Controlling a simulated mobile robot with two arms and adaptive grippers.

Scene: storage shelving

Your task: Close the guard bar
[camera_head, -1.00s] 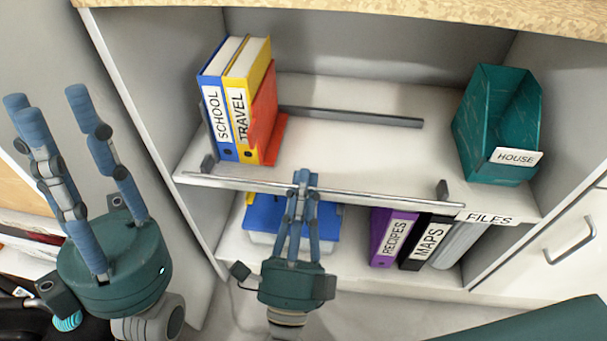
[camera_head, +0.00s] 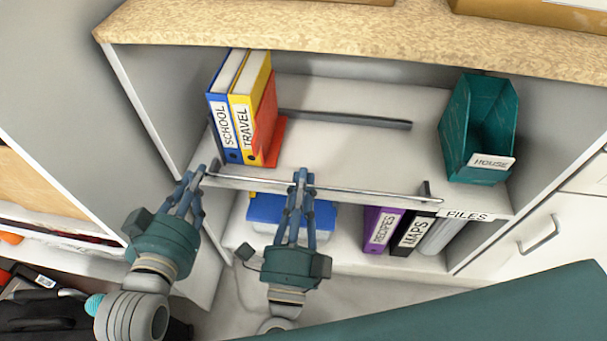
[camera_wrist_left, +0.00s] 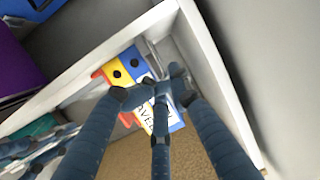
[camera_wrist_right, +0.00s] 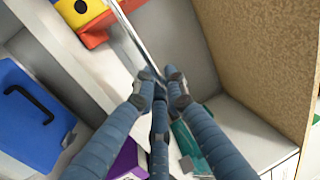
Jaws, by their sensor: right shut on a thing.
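The guard bar (camera_head: 365,193) is a thin metal rod running along the front edge of the middle shelf, between two small dark end brackets. My right gripper (camera_head: 301,180) is shut on the bar left of its middle; the right wrist view shows the bar (camera_wrist_right: 138,42) running up from between the fingertips (camera_wrist_right: 157,78). My left gripper (camera_head: 194,177) is at the bar's left end, close to the left bracket. In the left wrist view its fingers (camera_wrist_left: 152,88) look spread, with the binders beyond. Whether they touch the bar is unclear.
Blue and yellow binders (camera_head: 246,125) and a red one stand at the shelf's left. A teal file holder (camera_head: 476,160) stands at the right. A dark rail (camera_head: 345,119) lies behind. Below are a blue-lidded box (camera_head: 265,209) and purple and black binders.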

